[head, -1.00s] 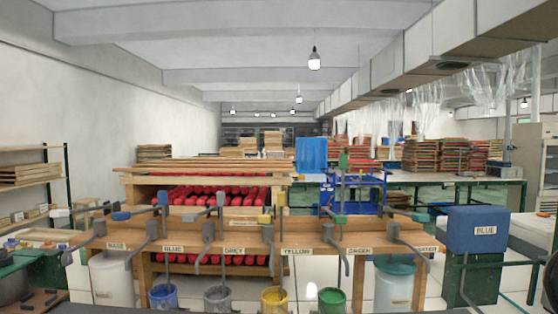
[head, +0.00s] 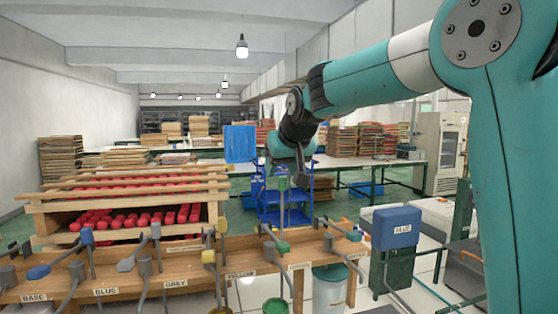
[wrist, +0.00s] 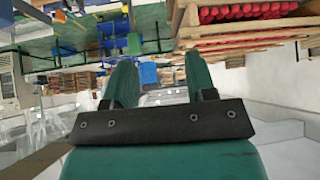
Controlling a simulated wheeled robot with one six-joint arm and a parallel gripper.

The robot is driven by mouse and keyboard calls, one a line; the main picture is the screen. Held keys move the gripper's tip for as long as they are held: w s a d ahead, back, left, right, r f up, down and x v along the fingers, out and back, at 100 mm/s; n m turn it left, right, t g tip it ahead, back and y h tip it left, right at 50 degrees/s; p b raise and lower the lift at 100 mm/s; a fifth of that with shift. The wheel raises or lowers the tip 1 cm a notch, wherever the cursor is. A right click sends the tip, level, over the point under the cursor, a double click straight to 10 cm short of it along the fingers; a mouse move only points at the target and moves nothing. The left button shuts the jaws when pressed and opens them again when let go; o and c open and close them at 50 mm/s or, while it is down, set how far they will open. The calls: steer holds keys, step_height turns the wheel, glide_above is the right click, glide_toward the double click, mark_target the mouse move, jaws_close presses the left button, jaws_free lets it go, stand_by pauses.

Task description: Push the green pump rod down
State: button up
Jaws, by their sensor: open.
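The green pump rod (head: 282,183) stands upright at the bench in the head view, with a small green cap on top. A lever with a green grip (head: 283,248) is below it. My gripper (head: 299,172) hangs just above and right of the cap in the picture; the depth gap between them is unclear. No contact can be made out. In the wrist view my gripper (wrist: 160,72) has its two teal fingers apart with nothing held between them. I cannot make out the green rod surely in the wrist view.
A green bucket (head: 276,305) is in front. A blue box (head: 397,228) stands right. A blue cart (head: 270,205) is behind the rod.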

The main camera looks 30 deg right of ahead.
steer(key=m+h+p, duration=0.1)
steer(key=m, duration=0.1)
glide_toward(283, 177)
steer(key=shift+t, duration=0.3)
steer(key=p+x, duration=0.6)
steer(key=x, duration=0.6)
steer(key=shift+w+d+f, duration=0.1)
steer(key=shift+d+f, duration=0.05)
steer(key=shift+f, duration=0.05)
steer(key=shift+w+f, duration=0.1)
steer(key=shift+f, duration=0.1)
steer(key=shift+c, duration=0.2)
